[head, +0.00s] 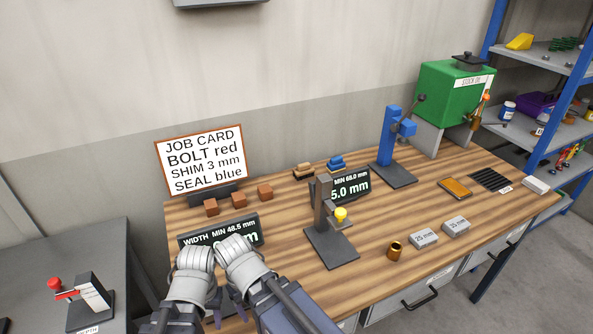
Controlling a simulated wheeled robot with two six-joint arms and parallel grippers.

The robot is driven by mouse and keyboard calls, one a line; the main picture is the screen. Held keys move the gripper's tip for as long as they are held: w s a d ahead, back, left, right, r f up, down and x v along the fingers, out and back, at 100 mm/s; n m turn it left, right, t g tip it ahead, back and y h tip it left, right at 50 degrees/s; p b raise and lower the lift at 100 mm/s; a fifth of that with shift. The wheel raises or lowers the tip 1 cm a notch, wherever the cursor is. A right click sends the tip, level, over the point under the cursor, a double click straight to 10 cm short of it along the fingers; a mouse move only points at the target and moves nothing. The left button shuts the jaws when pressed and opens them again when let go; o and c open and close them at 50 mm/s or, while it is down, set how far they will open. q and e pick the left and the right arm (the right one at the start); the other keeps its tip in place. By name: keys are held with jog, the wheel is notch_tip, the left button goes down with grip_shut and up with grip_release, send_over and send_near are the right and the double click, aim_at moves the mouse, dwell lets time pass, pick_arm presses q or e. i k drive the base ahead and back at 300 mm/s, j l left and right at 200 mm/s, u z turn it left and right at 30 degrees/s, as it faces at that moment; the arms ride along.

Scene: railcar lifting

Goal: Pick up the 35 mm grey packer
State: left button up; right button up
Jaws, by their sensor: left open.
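Two grey blocks lie side by side on the right part of the wooden bench: the left grey block (424,238) and the right grey block (456,227). Both have markings on top, too small to read, so I cannot tell which is the 35 mm packer. My left gripper (228,312) is low in the view at the bench's front left, partly hidden by my arm links. It is open and well to the left of the grey blocks, touching neither. My right gripper is not visible.
A brass cylinder (394,251) stands just left of the grey blocks. A dark gauge stand (326,225) with a yellow knob and a blue press (389,150) stand further left and back. A green box (450,98) is at the back right.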

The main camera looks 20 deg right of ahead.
aim_at(458, 225)
jog(key=z, duration=1.9)
